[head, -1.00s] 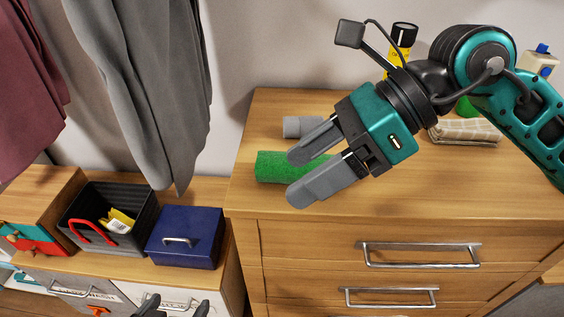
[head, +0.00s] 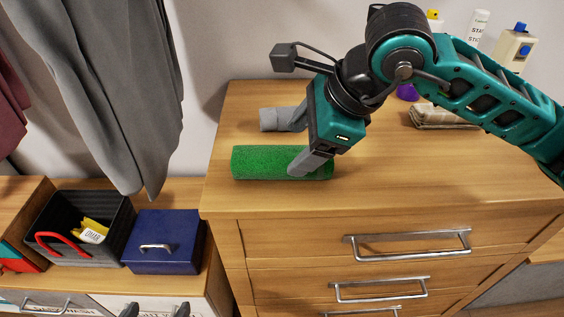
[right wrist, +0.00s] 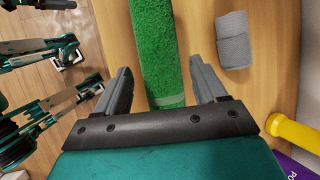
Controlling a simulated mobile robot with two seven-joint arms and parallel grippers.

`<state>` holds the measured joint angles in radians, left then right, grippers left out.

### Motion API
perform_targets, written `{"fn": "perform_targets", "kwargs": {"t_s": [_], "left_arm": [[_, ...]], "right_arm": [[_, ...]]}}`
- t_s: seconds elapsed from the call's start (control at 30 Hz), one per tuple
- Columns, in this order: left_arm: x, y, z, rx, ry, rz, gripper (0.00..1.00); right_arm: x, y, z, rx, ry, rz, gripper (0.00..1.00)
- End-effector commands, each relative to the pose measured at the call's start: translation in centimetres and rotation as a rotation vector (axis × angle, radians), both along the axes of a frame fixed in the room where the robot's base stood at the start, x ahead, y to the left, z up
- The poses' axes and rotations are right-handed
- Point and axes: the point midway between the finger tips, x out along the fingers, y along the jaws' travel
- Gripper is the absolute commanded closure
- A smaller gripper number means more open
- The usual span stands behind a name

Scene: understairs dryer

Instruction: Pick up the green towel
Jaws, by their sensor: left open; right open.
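The green towel (head: 262,164) is a rolled, fuzzy cylinder lying on the wooden dresser top near its front left. My right gripper (head: 290,147) is open above the towel's right part, one finger on its near side and one on its far side. In the right wrist view the green towel (right wrist: 152,40) runs between the two open fingers of the right gripper (right wrist: 160,66), with gaps on both sides. My left gripper (head: 157,309) shows only its dark fingertips at the bottom edge, open and empty, away from the towel.
A grey roll (head: 269,119) lies just behind the towel and also shows in the right wrist view (right wrist: 233,42). A folded beige cloth (head: 440,117) and bottles (head: 514,45) stand farther right. A blue box (head: 165,240) and black bin (head: 85,225) sit lower left. The dresser's front top is clear.

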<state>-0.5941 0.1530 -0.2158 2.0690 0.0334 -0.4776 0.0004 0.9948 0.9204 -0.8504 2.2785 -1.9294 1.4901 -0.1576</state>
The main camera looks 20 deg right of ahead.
Motion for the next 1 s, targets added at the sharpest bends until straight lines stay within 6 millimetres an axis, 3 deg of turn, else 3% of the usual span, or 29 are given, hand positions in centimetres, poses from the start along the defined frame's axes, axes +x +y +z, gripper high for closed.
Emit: {"fn": "perform_targets", "kwargs": {"t_s": [0.3,0.6,1.0], "left_arm": [[0.0,0.0,-0.5,0.001,0.000,0.001,0.04],[0.0,0.0,-0.5,0.001,0.000,0.001,0.04],[0.0,0.0,-0.5,-0.002,0.001,0.002,0.04]], "right_arm": [[1.4,1.7,-3.8,0.001,0.002,0.002,0.29],[1.6,1.8,-4.0,0.000,0.001,0.000,0.30],[1.6,1.8,-4.0,0.001,0.001,0.001,0.68]]}}
